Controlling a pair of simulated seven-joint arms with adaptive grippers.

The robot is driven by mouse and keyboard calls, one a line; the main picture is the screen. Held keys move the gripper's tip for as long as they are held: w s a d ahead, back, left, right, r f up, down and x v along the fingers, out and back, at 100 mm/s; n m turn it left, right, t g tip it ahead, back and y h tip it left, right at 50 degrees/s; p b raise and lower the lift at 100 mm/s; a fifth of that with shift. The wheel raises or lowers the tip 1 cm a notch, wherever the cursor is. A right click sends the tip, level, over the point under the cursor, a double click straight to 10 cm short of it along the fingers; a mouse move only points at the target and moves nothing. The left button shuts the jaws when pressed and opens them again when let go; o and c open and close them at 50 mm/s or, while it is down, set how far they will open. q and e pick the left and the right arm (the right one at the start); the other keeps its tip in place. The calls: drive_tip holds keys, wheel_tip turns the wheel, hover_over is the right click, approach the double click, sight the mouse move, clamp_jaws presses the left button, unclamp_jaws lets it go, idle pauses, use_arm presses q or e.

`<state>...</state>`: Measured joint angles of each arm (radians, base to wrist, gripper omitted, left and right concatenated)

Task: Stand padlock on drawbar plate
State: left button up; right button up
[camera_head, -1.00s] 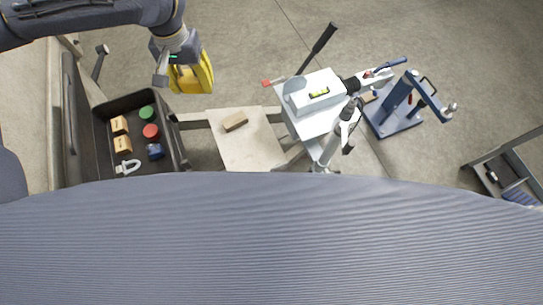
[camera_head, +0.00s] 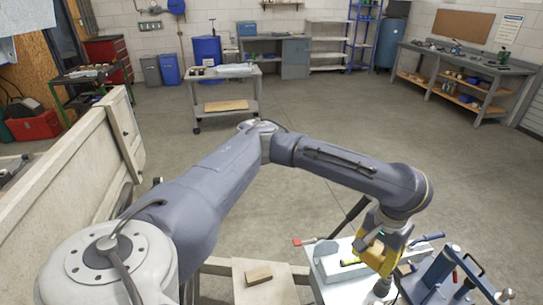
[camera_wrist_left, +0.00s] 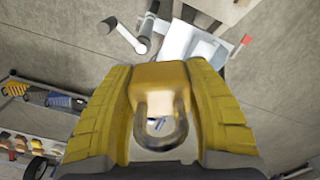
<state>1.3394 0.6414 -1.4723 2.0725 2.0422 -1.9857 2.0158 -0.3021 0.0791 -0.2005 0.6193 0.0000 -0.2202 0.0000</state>
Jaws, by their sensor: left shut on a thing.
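My left gripper (camera_head: 388,247) is above the right part of the trailer frame, near the white box, with yellow fingers pointing down. In the left wrist view its fingers (camera_wrist_left: 163,100) are shut on a brass padlock (camera_wrist_left: 165,74), whose grey shackle (camera_wrist_left: 160,128) shows between them. The padlock is hard to make out in the head view. A pale flat plate (camera_head: 283,292) with a small brown block (camera_head: 258,274) lies left of the gripper. A white plate carries the white box (camera_head: 333,269); I cannot tell which is the drawbar plate. My right gripper is not in view.
A blue metal stand (camera_head: 425,285) is close on the right of the gripper. Open concrete floor lies behind; a wheeled cart (camera_head: 226,92) stands farther back.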

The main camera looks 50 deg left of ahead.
use_arm(q)
drive_tip(key=w+d+f+n, duration=0.1)
drive_tip(key=w+d+f, duration=0.3)
drive_tip(key=w+d, duration=0.4)
drive_tip(key=w+a+f+n, duration=0.2)
drive_tip(key=a+f+n, duration=0.15)
drive_tip(key=f, duration=0.25)
drive_tip(key=s+a+f+n, duration=0.3)
drive_tip(key=s+a+f, duration=0.2)
drive_tip(key=a+f, duration=0.45)
drive_tip(key=s+a+f+n, duration=0.2)
drive_tip(key=s+a+f, duration=0.35)
drive_tip(key=f, duration=0.65)
drive_tip(key=s+a+f+n, duration=0.1)
drive_tip(key=s+a+f, duration=0.45)
drive_tip(key=s, duration=0.35)
drive_tip(key=s+a+f+n, duration=0.2)
drive_tip(key=s+a+f, duration=0.35)
drive_tip(key=s, duration=0.45)
wheel_tip(320, 180, down, 21)
drive_tip(key=shift+s+r, duration=0.1)
drive_tip(key=shift+r, duration=0.1)
drive_tip(key=shift+f, duration=0.15)
drive_tip(key=o, duration=1.5)
drive_tip(key=shift+d, duration=0.1)
